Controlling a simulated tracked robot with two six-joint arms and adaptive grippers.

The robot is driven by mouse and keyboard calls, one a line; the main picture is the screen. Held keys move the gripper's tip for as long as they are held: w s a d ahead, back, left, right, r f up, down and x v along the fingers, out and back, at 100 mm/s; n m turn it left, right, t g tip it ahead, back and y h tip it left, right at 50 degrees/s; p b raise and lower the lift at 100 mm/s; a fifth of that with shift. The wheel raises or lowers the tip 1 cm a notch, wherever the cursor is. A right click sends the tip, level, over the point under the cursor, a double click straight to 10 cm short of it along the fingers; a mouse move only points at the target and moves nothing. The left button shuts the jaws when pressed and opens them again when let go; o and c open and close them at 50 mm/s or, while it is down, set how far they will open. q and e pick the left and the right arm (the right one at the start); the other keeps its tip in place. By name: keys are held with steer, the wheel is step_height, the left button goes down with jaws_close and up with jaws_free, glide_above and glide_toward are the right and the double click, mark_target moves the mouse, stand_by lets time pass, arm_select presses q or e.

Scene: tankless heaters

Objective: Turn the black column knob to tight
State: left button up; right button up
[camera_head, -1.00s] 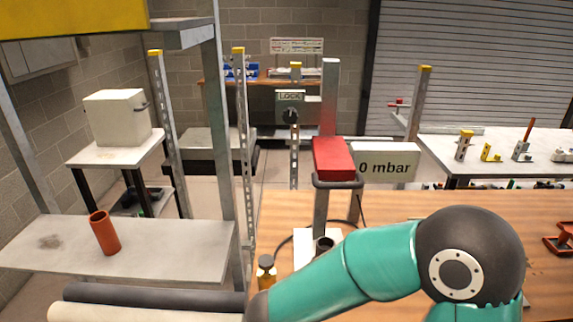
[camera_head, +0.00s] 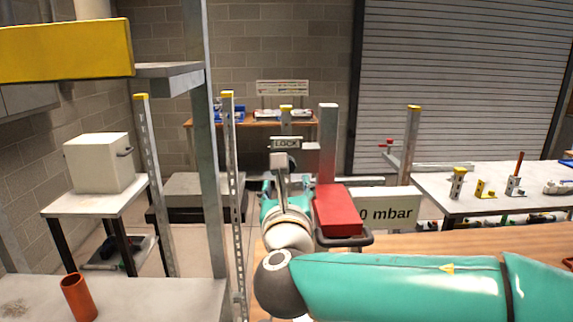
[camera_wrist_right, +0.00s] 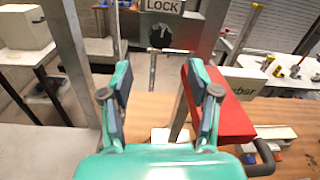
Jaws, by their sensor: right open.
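The black knob (camera_wrist_right: 160,37) sits on a grey plate marked LOCK (camera_wrist_right: 162,8), fixed to a metal column. In the head view the LOCK plate (camera_head: 286,144) shows, but my right gripper (camera_head: 281,178) mostly covers the knob. In the right wrist view my right gripper (camera_wrist_right: 158,76) is open and empty, with its fingers spread left and right. The knob appears ahead of the fingers, between their lines and apart from them. My left gripper is not in view.
A sign (camera_head: 388,211) reads 0 mbar. A slotted upright (camera_head: 233,200) stands left.

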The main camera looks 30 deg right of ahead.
steer(key=p+x, duration=0.2)
steer(key=x, duration=0.8)
steer(key=shift+w+d, duration=0.15)
steer(key=c, duration=1.2)
steer(key=shift+o, duration=0.2)
steer(key=shift+d+f+m+y+b, duration=0.1)
steer(key=shift+m+y+b, duration=0.05)
steer(key=shift+m+b, duration=3.05)
steer(key=shift+a+f+m+y+b, duration=0.1)
steer(key=shift+m+y+b, duration=0.1)
steer(key=shift+m+b, duration=3)
steer(key=shift+d+f+m+y+b, duration=0.1)
steer(key=shift+m+y+b, duration=0.05)
steer(key=shift+m+b, duration=3.05)
steer(key=shift+m, duration=0.3)
